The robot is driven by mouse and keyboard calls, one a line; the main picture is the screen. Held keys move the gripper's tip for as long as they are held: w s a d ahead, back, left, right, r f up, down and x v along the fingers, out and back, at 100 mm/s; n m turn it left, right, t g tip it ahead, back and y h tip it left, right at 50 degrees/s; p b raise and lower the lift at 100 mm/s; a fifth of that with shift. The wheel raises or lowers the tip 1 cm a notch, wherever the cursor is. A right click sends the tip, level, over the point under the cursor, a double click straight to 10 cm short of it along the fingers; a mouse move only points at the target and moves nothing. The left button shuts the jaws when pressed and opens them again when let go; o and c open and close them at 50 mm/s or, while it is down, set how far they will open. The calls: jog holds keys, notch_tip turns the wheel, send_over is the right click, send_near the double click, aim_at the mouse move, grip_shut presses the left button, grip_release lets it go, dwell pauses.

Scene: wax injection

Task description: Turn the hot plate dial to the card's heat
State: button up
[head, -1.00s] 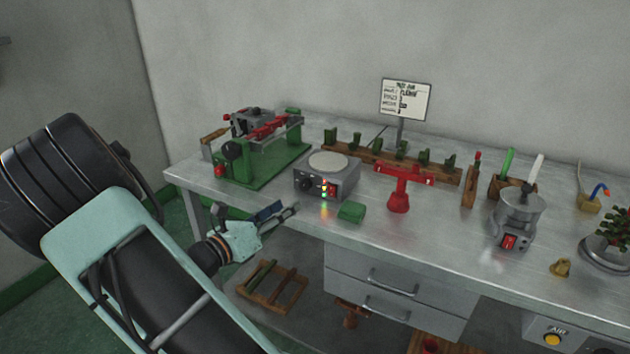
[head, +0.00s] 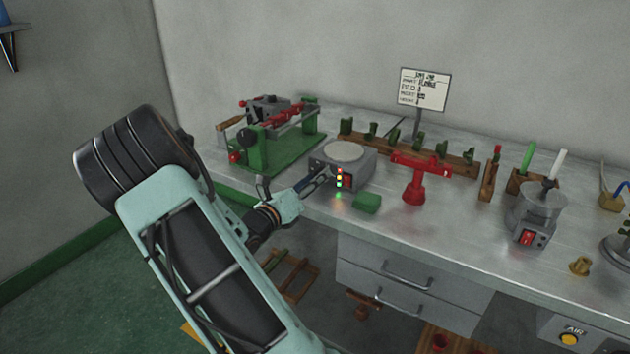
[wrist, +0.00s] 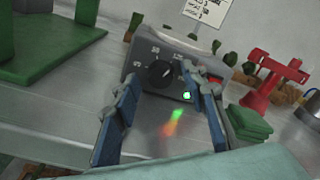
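The grey hot plate (head: 352,172) with its pale round top (head: 343,152) stands near the bench's front edge. Its black dial (wrist: 161,75) shows between my gripper's fingers in the wrist view, with printed marks around it too small to read surely. A light mark on the dial seems to point up and right. My gripper (wrist: 163,100) is open, its blue-padded fingers spread in front of the dial with nothing between them. In the head view my gripper (head: 318,182) hides the dial. The white card (head: 424,90) stands behind; its small writing is not clearly legible.
Indicator lights (head: 339,181) glow beside the dial. A green block (head: 367,203) lies right of the hot plate, near the right finger's side. The green-based machine (head: 262,145) stands left; a red stand (head: 414,182) is to the right.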

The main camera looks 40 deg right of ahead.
jog(key=shift+d, duration=0.15)
jog(key=shift+c, duration=0.5)
grip_shut()
